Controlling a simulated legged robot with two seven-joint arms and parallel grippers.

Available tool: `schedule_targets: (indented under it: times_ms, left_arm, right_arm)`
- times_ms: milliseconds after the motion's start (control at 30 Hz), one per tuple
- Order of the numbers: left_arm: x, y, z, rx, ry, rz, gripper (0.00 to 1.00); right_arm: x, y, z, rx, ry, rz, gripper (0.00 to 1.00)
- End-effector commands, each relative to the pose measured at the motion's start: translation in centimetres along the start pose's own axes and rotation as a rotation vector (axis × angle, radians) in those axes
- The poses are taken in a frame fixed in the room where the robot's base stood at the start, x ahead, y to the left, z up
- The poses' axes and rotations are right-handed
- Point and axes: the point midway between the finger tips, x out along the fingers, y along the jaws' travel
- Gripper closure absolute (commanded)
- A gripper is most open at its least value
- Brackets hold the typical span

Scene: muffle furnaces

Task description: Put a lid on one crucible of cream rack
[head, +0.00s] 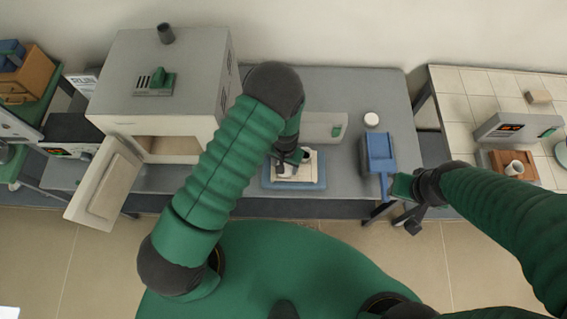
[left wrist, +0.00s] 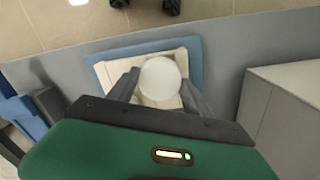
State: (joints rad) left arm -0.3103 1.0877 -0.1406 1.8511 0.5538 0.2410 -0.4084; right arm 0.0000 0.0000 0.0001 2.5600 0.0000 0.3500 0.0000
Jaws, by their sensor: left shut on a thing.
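The cream rack (head: 309,178) sits on a blue base (head: 296,187) on the grey bench, in front of my body. My left gripper (head: 291,157) is over the rack, pointing down. In the left wrist view, a round white lid (left wrist: 160,79) sits between its fingers, which are shut on it, and the cream rack (left wrist: 104,70) shows around and beneath. The lid hides whatever is directly under it, so I cannot tell whether it touches a crucible. My right gripper (head: 408,216) is right of the rack, by the bench's front edge; its jaw opening is unclear.
A grey furnace (head: 160,90) with its door (head: 105,182) open stands to the left. A low grey box (head: 325,127) stands behind the rack.

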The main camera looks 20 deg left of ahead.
Motion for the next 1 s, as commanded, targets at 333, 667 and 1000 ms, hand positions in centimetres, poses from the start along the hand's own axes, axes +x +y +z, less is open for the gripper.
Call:
schedule_targets:
  times_ms: [333,667,1000]
  left_arm:
    - [-0.01,-0.02,0.02,0.0,0.0,0.001,0.8]
    - [-0.02,0.03,0.02,0.0,0.0,0.0,0.17]
    - [-0.01,0.03,0.02,0.0,0.0,0.0,0.13]
  right_arm:
    - [-0.01,0.0,0.0,0.0,0.0,0.0,0.64]
    - [-0.01,0.0,0.0,0.0,0.0,0.0,0.64]
    - [-0.01,0.01,0.0,0.0,0.0,0.0,0.64]
